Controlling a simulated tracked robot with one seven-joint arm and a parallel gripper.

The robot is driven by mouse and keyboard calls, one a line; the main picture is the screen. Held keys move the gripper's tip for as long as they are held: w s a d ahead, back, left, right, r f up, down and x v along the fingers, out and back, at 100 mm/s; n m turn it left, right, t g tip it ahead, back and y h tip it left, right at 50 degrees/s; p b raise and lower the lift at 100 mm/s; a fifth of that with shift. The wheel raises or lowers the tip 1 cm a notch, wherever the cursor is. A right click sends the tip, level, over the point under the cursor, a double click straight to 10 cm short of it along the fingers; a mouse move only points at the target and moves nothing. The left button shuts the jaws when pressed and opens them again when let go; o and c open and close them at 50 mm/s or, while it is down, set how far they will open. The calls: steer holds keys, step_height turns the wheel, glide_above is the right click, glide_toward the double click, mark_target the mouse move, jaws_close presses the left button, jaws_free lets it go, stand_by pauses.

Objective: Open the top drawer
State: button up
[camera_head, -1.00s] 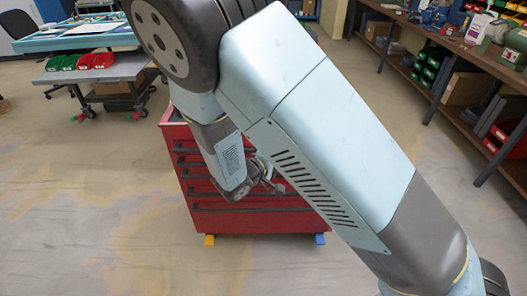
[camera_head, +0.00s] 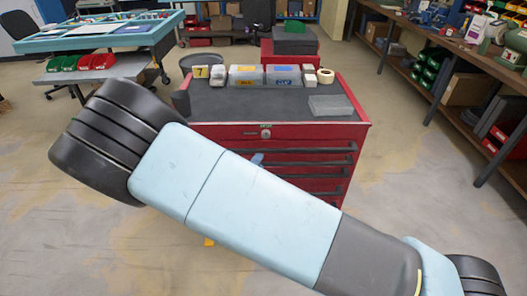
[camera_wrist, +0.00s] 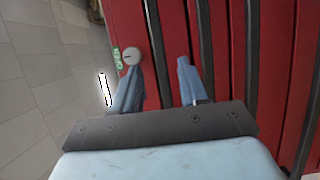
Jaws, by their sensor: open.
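The red tool cabinet (camera_head: 345,138) stands ahead with its drawers shut. The top drawer (camera_head: 225,131) has a round lock (camera_head: 266,134) near its upper edge. Its dark handle (camera_head: 325,150) shows to the right of my arm. In the wrist view the top drawer's handle (camera_wrist: 152,25) runs up and down the picture. The lock (camera_wrist: 131,56) and a green OPEN label (camera_wrist: 117,57) are left of it. My gripper (camera_wrist: 158,85) is open and empty, with one finger on each side of this handle in the picture. I cannot tell whether the fingers touch it. My arm hides the lower left drawers.
Clear bins (camera_head: 245,76), a tape roll (camera_head: 325,76) and a clear tray (camera_head: 330,105) sit on the cabinet top. A workbench (camera_head: 470,60) runs along the right; a blue table (camera_head: 110,35) is at back left. The floor around the cabinet is mostly clear.

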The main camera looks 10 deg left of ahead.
mark_target(265, 152)
steer(key=w, duration=0.5)
steer(key=w+d, duration=0.1)
steer(key=w, duration=0.2)
steer(key=shift+d, duration=0.1)
steer(key=shift+s, duration=0.1)
jaws_close()
